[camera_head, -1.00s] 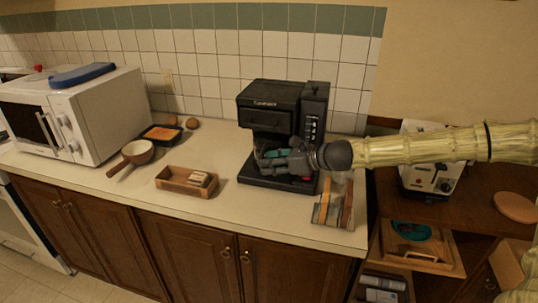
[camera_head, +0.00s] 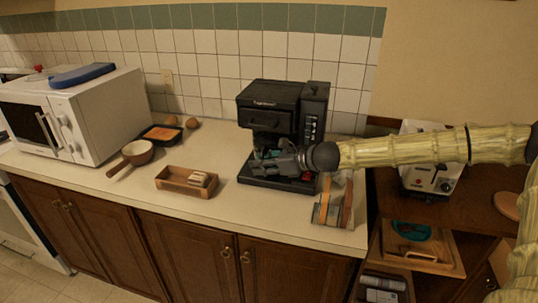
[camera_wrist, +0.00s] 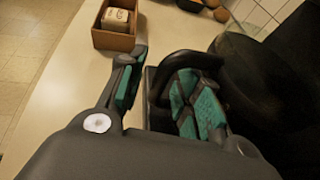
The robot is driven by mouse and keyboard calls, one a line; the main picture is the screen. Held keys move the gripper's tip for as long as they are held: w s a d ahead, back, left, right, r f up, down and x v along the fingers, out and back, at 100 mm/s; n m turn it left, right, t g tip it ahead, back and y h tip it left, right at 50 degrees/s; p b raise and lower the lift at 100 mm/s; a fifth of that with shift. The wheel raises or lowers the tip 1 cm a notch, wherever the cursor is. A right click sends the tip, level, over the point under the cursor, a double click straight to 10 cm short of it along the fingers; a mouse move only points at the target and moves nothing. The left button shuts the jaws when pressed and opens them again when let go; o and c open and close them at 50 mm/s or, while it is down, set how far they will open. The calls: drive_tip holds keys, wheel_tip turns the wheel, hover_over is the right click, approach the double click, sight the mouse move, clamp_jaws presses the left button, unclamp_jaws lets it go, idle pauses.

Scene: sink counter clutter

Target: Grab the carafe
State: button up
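The black coffee maker (camera_head: 283,115) stands at the back of the counter. My gripper (camera_head: 268,158) reaches from the right into its lower opening and hides most of what is there. In the wrist view, a large dark rounded body, apparently the carafe (camera_wrist: 255,80), lies to the right of my gripper (camera_wrist: 158,95). The two teal-padded fingers are apart. A dark, handle-like part (camera_wrist: 155,88) shows between them, nearer the right finger. I cannot tell whether either pad touches it.
A wooden box (camera_head: 186,182) with a light item inside sits left of the coffee maker. A striped cloth or board (camera_head: 334,203) lies at the counter's right edge. A saucepan (camera_head: 137,153) and a white microwave (camera_head: 85,110) are farther left. Counter in front is clear.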

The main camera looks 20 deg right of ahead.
clamp_jaws()
drive_tip(key=shift+r, duration=0.15)
